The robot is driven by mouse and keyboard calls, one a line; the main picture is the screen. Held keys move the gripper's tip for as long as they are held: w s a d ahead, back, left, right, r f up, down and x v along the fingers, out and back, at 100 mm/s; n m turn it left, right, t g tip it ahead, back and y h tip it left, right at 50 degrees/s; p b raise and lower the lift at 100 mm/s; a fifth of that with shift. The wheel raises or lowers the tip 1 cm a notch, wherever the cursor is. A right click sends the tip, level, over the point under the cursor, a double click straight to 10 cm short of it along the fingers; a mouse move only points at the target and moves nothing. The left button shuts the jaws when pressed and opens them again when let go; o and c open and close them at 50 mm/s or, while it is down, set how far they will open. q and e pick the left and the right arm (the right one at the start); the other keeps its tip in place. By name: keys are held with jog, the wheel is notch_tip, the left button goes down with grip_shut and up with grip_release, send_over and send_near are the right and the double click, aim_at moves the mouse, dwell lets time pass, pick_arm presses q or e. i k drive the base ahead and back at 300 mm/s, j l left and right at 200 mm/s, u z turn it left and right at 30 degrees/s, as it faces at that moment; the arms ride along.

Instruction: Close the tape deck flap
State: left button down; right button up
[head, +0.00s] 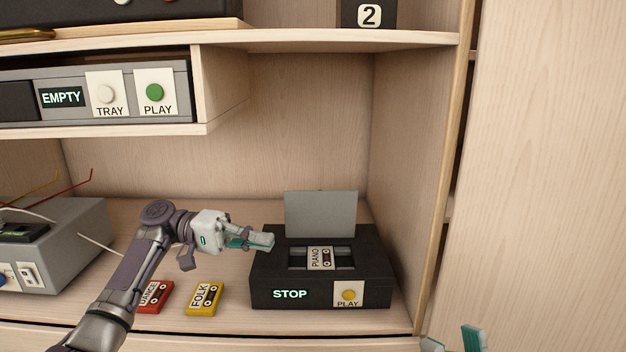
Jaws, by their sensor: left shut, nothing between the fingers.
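The black tape deck (268,273) stands on the lower shelf, with a lit STOP display and a yellow PLAY button (348,295) on its front. Its grey flap (320,214) stands upright at the back of the open slot. A cassette labelled PIANO (320,258) sits in the slot. My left gripper (268,241) is shut and empty, at the deck's left rear edge, left of the flap and lower than its top. I cannot tell whether it touches the deck. My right gripper (453,342) shows only its fingertips at the bottom edge, spread apart, right of the shelf.
A red DANCE cassette (154,297) and a yellow FOLK cassette (205,298) lie left of the deck. A grey device (75,240) with loose wires stands further left. A shelf board (130,133) hangs above, carrying a player. The cabinet's side wall (415,190) is close on the deck's right.

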aim_at(320, 213)
jog(key=i, duration=1.05)
